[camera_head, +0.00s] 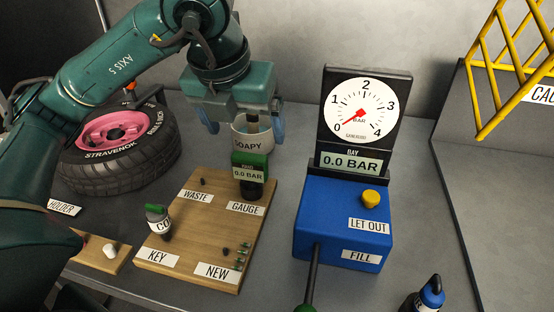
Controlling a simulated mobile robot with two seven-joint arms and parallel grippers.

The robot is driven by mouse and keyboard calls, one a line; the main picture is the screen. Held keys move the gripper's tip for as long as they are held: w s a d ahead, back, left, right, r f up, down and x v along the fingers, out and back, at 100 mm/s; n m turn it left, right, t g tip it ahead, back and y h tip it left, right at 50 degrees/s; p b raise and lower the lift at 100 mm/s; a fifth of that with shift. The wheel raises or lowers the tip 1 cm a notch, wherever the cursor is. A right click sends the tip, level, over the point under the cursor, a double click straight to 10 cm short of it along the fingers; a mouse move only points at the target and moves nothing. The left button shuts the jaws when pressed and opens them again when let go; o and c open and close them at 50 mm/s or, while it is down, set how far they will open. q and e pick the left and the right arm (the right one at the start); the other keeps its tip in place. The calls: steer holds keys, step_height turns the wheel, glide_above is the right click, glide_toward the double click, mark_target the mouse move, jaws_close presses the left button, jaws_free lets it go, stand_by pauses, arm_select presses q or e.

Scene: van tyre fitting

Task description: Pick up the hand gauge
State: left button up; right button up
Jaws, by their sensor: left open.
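The hand gauge (250,171) is a small upright unit with a green top, a display reading 0.0 BAR and a dark lower part. It stands at the GAUGE label of the wooden board (187,226). My left gripper (242,127) is open, its blue fingers spread apart behind and above the hand gauge in the picture. The gauge is not held. A pot marked SOAPY (252,141) shows between the fingers, just behind the gauge. I cannot tell whether the fingers touch the pot. My right gripper is not in view.
The blue bay unit (341,225) with its round dial (359,109) stands to the right. A tyre with a pink rim (118,135) lies at the left. A key tool (158,222) stands on the board. A blue-topped bottle (427,296) is at the bottom right.

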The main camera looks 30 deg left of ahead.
mark_target(248, 156)
arm_select(q)
steer(key=x, duration=0.4)
steer(key=a+b+x, duration=0.1)
steer(key=x, duration=0.2)
steer(key=shift+w, duration=0.15)
steer(key=shift+a+x, duration=0.2)
steer(key=shift+x, duration=1.2)
steer(key=shift+a+x, duration=0.2)
steer(key=shift+x, duration=1.2)
steer(key=c, duration=1.1)
